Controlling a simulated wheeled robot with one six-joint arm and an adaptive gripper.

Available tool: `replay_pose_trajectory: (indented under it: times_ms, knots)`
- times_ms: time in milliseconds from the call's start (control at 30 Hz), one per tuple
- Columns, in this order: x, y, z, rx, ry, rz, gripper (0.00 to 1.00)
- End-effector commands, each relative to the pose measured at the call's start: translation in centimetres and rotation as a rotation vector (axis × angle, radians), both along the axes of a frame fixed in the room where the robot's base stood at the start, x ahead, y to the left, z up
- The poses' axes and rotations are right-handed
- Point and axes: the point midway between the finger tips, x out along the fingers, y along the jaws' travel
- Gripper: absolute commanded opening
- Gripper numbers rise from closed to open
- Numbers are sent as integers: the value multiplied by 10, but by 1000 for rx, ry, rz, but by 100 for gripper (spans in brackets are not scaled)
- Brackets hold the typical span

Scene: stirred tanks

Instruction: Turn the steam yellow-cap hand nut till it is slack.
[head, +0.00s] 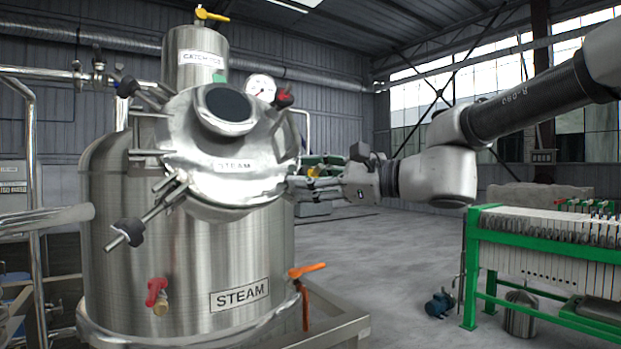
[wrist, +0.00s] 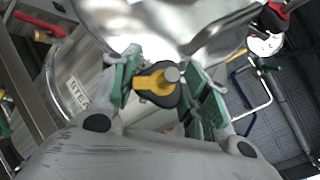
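The steel tank labelled STEAM (head: 240,296) fills the left of the head view, with its shiny domed lid (head: 240,185) also marked STEAM. In the wrist view the yellow-cap hand nut (wrist: 150,86) is black with a yellow part, and a grey bolt end shows at its middle. My gripper (wrist: 168,88) has its green-padded fingers on either side of the nut, with a small gap visible on the right; contact on the left is unclear.
A black-knobbed clamp (head: 130,232) sticks out at the lid's lower left; a red knob (head: 284,97) and gauge (head: 261,87) sit above. An orange-handled valve (head: 306,270) projects below my gripper.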

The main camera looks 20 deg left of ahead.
Motion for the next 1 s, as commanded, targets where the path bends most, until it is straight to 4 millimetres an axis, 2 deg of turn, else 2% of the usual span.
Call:
replay_pose_trajectory:
  times_ms: [33,100,133,267,600,900,933,1000]
  knots:
    - [0,0,0,0,0,0,30]
    - [0,0,0,0,0,0,17]
    - [0,0,0,0,0,0,16]
    - [0,0,0,-9,-11,9,16]
    - [0,0,0,-145,-172,140,16]
    - [0,0,0,-151,-177,145,16]
    - [0,0,0,-151,-177,145,46]
    - [0,0,0,-151,-177,145,58]
